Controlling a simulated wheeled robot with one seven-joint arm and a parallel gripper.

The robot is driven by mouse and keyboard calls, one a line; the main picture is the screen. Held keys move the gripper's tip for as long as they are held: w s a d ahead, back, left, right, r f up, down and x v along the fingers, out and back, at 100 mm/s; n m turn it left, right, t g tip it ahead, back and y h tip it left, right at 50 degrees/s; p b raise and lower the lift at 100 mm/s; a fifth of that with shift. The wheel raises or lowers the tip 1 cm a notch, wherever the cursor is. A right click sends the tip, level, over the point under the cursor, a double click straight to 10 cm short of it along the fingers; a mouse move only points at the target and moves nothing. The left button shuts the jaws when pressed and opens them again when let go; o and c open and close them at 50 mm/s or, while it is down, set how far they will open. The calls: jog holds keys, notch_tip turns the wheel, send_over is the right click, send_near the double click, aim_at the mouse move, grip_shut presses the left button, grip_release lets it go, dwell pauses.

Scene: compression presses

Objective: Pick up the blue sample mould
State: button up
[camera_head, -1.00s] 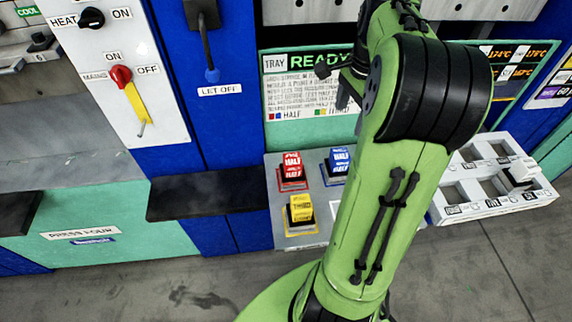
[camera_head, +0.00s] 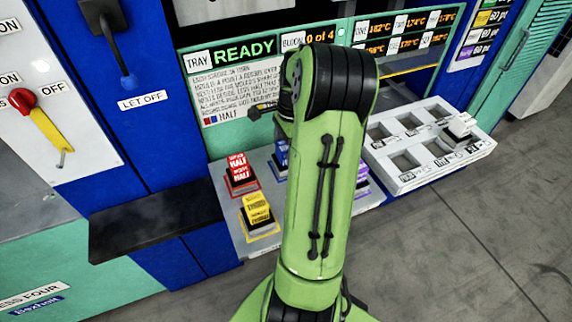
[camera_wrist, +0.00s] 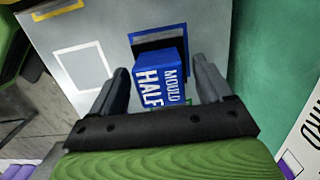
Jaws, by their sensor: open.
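The blue sample mould (camera_wrist: 158,82) stands on the grey tray (camera_wrist: 100,25) in the wrist view, with white "MOULD HALF" lettering. It lies between the two fingers of my gripper (camera_wrist: 160,82), which are open with a gap on each side of it. In the head view the blue mould (camera_head: 281,157) is mostly hidden behind my arm, and only its left part shows. My fingertips are hidden behind the arm there.
A red mould (camera_head: 238,172) and a yellow mould (camera_head: 257,210) stand on the tray left of my arm. A purple mould (camera_head: 362,180) shows on its right. A white compartment rack (camera_head: 405,182) stands further right. A dark shelf (camera_head: 150,225) juts out at left.

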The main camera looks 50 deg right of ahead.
jog(key=shift+w+f, duration=0.1)
jog(key=shift+f, duration=0.65)
jog(key=shift+r, duration=0.1)
jog(key=shift+c, duration=0.4)
grip_shut()
